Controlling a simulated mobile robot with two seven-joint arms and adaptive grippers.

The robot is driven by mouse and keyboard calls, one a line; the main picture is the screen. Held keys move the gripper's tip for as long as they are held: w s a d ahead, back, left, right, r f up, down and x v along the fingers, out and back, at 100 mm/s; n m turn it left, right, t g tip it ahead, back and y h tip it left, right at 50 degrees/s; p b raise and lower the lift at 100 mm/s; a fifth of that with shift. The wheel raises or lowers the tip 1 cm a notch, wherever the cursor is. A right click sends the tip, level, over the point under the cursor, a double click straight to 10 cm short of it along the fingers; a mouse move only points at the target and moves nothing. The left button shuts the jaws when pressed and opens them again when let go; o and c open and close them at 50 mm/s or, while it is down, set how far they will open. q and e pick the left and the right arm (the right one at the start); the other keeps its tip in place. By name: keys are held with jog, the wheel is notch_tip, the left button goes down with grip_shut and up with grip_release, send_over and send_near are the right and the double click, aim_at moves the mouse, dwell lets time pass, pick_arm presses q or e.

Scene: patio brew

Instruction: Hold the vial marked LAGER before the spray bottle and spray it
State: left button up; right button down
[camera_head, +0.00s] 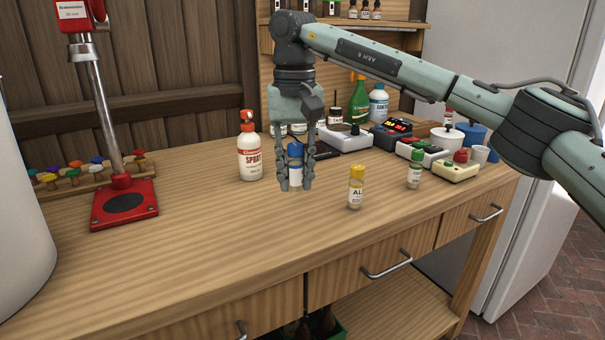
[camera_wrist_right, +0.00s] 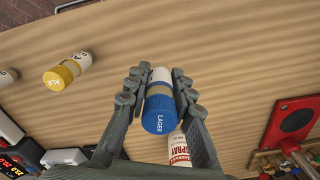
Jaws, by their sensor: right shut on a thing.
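The vial marked LAGER has a blue cap and a white label; in the head view the vial (camera_head: 295,152) is between my right gripper's fingers. In the right wrist view its blue cap (camera_wrist_right: 158,117) reads LAGER. My right gripper (camera_head: 294,186) is shut on this vial, with the fingers pointing down; it also shows in the right wrist view (camera_wrist_right: 160,82). The spray bottle (camera_head: 250,158), white with a red top and a SPRAY label, stands just left of the gripper, and partly shows in the right wrist view (camera_wrist_right: 178,152). My left gripper is not in view.
A yellow-capped ALE vial (camera_head: 356,188) and a green-capped vial (camera_head: 415,170) stand to the right. A red-based stand (camera_head: 124,204) and a rack of coloured pegs (camera_head: 62,184) are at left. Several devices (camera_head: 345,138) crowd the back right. The front of the wooden bench (camera_head: 230,240) is clear.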

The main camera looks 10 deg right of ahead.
jog(key=w, duration=0.1)
jog(key=w+a+f, duration=0.1)
jog(key=w, duration=0.1)
jog(key=shift+a+f, duration=0.25)
jog(key=shift+w+a, duration=0.35)
jog(key=shift+w, duration=0.45)
jog(key=shift+w+a, duration=0.35)
jog(key=shift+w, duration=0.4)
